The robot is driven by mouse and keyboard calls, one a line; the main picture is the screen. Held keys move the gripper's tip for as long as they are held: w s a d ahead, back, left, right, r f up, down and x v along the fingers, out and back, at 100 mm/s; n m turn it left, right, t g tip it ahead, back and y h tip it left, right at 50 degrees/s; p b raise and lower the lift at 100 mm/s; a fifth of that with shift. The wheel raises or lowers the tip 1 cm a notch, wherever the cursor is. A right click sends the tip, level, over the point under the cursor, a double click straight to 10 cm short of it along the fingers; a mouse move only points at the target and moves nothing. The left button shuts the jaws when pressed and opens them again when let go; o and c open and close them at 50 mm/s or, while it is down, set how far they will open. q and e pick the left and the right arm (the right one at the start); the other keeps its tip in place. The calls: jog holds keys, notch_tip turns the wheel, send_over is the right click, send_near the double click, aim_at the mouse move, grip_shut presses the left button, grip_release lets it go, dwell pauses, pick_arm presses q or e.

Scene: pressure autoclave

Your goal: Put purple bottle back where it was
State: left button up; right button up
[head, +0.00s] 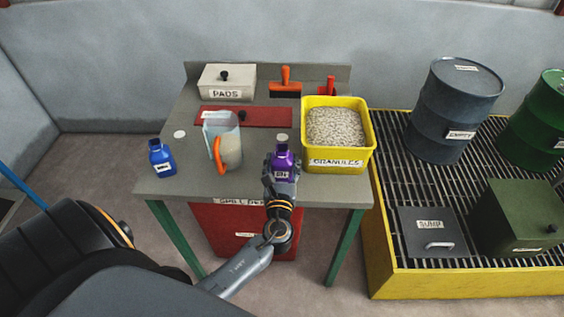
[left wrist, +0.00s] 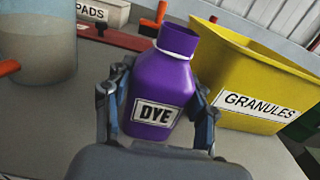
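The purple bottle (head: 282,161), labelled DYE, is at the front of the table, left of the yellow tub. In the left wrist view the purple bottle (left wrist: 165,88) stands between the fingers, with a pale ring at its neck. My left gripper (head: 281,172) has its fingers against both sides of the bottle and looks shut on it; the fingers also show in the left wrist view (left wrist: 158,105). My right gripper is not in view.
The table (head: 184,189) also holds a blue bottle (head: 161,160), a clear jug (head: 222,140) with an orange handle, a red mat (head: 225,117), a PADS box (head: 227,84), and the yellow GRANULES tub (head: 338,161). A pale disc (head: 180,134) lies near the blue bottle. Drums stand on the grating at right.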

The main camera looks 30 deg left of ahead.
pick_arm(q)
jog(key=shift+o, duration=0.3)
jog(key=shift+r, duration=0.25)
jog(key=b+v, duration=0.1)
jog(key=v, duration=1.1)
jog(key=shift+b, duration=0.35)
jog(key=s+d+f+n+g+h, duration=0.1)
jog(key=s+f+n+g+h, duration=0.2)
jog(key=f, duration=0.9)
jog(key=s+d+f+n+g+h, duration=0.1)
jog(key=s+f+n+g+h, duration=0.25)
jog(key=f, duration=0.85)
jog(key=s+d+f+n+g, duration=0.15)
jog(key=s+f+n, duration=0.3)
jog(key=f, duration=0.75)
jog(key=s+f+n+g+h, duration=0.1)
jog(key=s+f+n+g, duration=0.1)
jog(key=s+f+n, duration=0.2)
jog(key=s+f+n+g+h, duration=0.1)
jog(key=s+f+n, duration=0.4)
jog(key=s, duration=0.6)
jog(key=s+a+f+n+g+h, duration=0.1)
jog(key=s+f+n+g, duration=0.2)
jog(key=s+f+n, duration=0.2)
jog(key=s+n, duration=0.2)
jog(key=s, duration=0.1)
